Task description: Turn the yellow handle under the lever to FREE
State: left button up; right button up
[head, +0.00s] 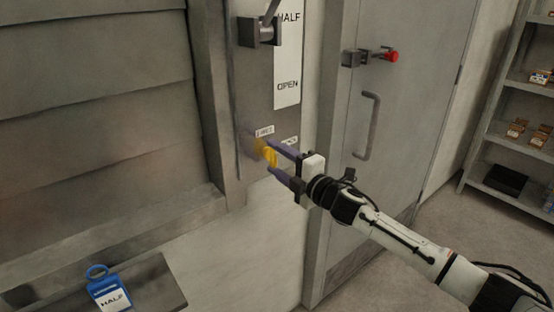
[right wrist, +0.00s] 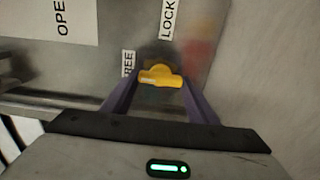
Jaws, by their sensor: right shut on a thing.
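The yellow handle (head: 268,152) sits low on the grey metal panel, below the lever (head: 260,31). My right gripper (head: 273,160) is at the handle, its purple fingers on either side and shut on it. In the right wrist view the handle (right wrist: 160,77) lies crosswise between the fingers. A FREE label (head: 264,131) and a LOCK label (head: 290,141) are just above it in the head view. In the right wrist view the FREE label (right wrist: 128,63) is left of the handle and the LOCK label (right wrist: 168,19) above it. My left gripper is out of view.
A white HALF/OPEN strip (head: 287,60) is right of the lever. A grey door (head: 405,120) with a pull handle (head: 367,125) and a red-knobbed latch (head: 390,56) stands to the right. A blue HALF tag (head: 109,290) lies on a ledge at lower left. Shelves (head: 510,150) stand far right.

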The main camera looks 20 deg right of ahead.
dwell(0.5)
jog(key=o, duration=1)
jog(key=shift+o, duration=0.2)
jog(key=b+v, duration=0.1)
jog(key=v, duration=0.9)
jog(key=shift+s, duration=0.15)
jog(key=shift+d, duration=0.1)
